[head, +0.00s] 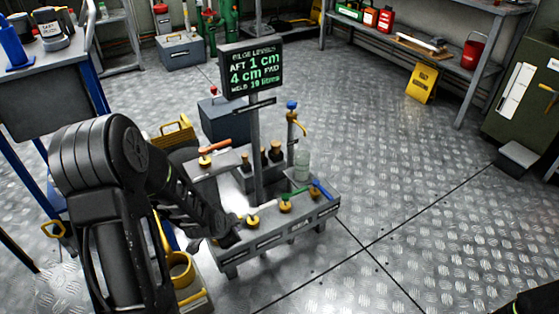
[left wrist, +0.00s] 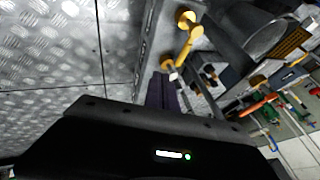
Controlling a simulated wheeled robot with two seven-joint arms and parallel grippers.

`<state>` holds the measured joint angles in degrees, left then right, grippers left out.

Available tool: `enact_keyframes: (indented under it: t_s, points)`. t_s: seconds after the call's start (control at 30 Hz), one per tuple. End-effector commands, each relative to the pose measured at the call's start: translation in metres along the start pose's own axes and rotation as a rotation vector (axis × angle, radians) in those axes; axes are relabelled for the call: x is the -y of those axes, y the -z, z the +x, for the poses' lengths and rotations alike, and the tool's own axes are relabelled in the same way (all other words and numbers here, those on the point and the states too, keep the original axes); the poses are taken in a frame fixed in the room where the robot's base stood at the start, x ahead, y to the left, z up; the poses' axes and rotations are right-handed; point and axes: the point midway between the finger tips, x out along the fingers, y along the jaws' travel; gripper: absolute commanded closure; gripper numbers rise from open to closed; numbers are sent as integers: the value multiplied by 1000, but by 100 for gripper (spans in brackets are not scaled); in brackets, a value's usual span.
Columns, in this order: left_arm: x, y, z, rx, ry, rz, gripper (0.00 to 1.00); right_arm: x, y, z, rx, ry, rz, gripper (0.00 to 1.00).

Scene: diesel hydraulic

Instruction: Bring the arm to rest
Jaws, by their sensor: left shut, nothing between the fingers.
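My left arm (head: 125,165) reaches in from the left in the head view, its forearm slanting down to the right. My left gripper (head: 238,222) is shut and empty, close to the front left corner of a grey valve stand (head: 270,255). I cannot tell whether it touches the stand. In the left wrist view the dark closed fingers (left wrist: 163,88) point toward a yellow valve handle (left wrist: 188,45). A black display (head: 252,68) on a post shows bilge levels, aft 1 cm and 4 cm fwd.
A blue-framed bench (head: 45,95) is at left. Open plate floor (head: 400,220) lies to the right.

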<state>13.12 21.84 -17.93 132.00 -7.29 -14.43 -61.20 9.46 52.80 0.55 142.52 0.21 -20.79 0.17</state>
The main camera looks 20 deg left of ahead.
Motion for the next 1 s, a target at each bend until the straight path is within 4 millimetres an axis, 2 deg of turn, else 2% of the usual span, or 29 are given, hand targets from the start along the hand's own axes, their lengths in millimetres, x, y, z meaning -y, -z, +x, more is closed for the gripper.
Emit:
enact_keyframes:
  t_s: [0.27, 0.37, 0.43, 0.47, 0.57, 0.6, 0.7, 0.83, 1.0]
  points:
    - [1, 0, 0, -1, 3, -71, 100, 0, 0, 0, 0, 0, 0, 100]
    - [-1, 1, 0, -4, 5, -216, 100, 0, 0, 0, 0, 0, 0, 100]
    - [-17, 4, 3, -6, -17, -366, 100, 0, 0, 0, 0, 0, 0, 100]
    - [-32, 7, 6, -2, -41, -435, 100, 0, 0, 0, 0, 0, 0, 100]
    - [-105, 14, 18, 48, -155, -670, 100, 0, 0, 0, 0, 0, 0, 100]
    - [-135, 15, 21, 79, -201, -743, 100, 0, 0, 0, 0, 0, 0, 100]
    - [-203, 14, 20, 160, -299, -870, 100, 0, 0, 0, 0, 0, 0, 100]
    - [-273, 8, 12, 258, -396, -939, 100, 0, 0, 0, 0, 0, 0, 100]
    - [-348, -5, -8, 361, -513, -901, 100, 0, 0, 0, 0, 0, 0, 100]
